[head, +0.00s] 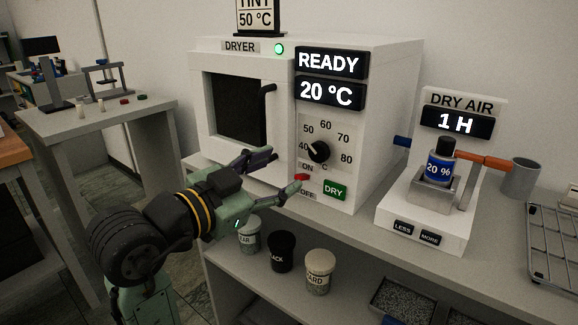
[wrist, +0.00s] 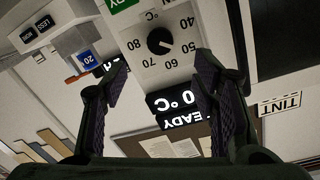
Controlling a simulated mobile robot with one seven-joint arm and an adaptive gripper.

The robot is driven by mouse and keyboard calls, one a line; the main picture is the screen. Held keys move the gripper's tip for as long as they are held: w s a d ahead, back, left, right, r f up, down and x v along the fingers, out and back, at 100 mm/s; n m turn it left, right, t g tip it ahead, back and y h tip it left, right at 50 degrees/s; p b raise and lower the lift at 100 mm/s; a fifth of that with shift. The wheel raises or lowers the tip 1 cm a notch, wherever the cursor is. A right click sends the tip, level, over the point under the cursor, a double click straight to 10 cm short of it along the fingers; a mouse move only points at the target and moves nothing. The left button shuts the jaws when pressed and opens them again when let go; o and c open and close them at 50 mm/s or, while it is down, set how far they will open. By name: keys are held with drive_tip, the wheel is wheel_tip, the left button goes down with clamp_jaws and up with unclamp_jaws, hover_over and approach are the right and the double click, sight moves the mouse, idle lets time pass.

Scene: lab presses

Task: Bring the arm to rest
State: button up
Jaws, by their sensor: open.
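My gripper (head: 284,170) is open and empty in front of the white dryer (head: 375,70), at the height of its lower panel. One fingertip shows close to the red switch (head: 302,177) between ON and OFF; I cannot tell whether they touch. In the wrist view my gripper (wrist: 162,68) has its fingers spread wide, with the dryer's black dial (wrist: 160,41) seen between them, upside down. The same dial (head: 318,152) shows in the head view above my gripper. My arm reaches in from the lower left, bent.
The dryer display (head: 330,78) reads READY, 20 °C. A dry-air unit (head: 425,225) holding a blue-labelled bottle (head: 441,165), a grey cup (head: 520,178) and a wire rack (head: 555,255) stand to the right. Jars (head: 281,250) stand on the shelf below. A side table (head: 95,120) is at left.

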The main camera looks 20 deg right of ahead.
drive_tip(key=shift+s+a, duration=0.2)
drive_tip(key=shift+a, duration=0.05)
